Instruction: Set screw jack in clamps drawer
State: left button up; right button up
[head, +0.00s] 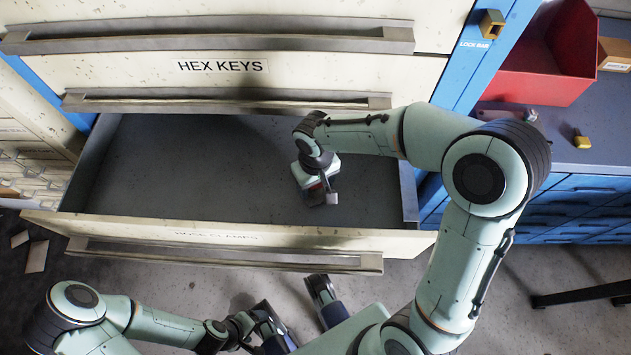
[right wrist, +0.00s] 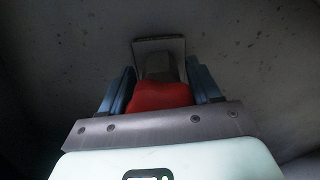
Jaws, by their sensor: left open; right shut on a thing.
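The screw jack has a red body and a grey end; it shows between the fingers in the right wrist view (right wrist: 160,96), and its grey end (head: 332,199) shows in the head view. My right gripper (head: 322,194) is shut on it, inside the outline of the open clamps drawer (head: 200,180). The drawer's front label is faint but ends in "CLAMPS". The drawer looks empty around the jack. Whether the jack touches the drawer floor I cannot tell. My left gripper (head: 294,309) is open and empty, outside the drawer, in front of its handle.
The closed HEX KEYS drawer (head: 240,72) sits above, its handle (head: 225,101) overhanging the open drawer's back. At right, a red bin (head: 545,75), a cardboard box (head: 614,54) and a small yellow object (head: 582,141) stand on a blue bench. The drawer's left half is clear.

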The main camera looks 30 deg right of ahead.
pick_arm(q)
jog(key=shift+f, duration=0.25)
pick_arm(e)
jog(key=shift+f, duration=0.3)
jog(key=o, duration=1.4)
pick_arm(q)
jog(key=shift+w, duration=0.1)
pick_arm(e)
jog(key=shift+r, duration=0.1)
jog(key=shift+r+p, duration=1)
jog(key=shift+r, duration=0.4)
jog(key=shift+r+p, duration=2.05)
jog(key=shift+r, duration=0.45)
jog(key=shift+r+p, duration=1.15)
jog(key=shift+r, duration=0.3)
jog(key=shift+r+p, duration=0.8)
jog(key=shift+r, duration=0.3)
pick_arm(q)
notch_tip(320, 180, up, 9)
jog(key=s, duration=0.1)
jog(key=shift+s+g, duration=0.25)
jog(key=shift+g, duration=0.15)
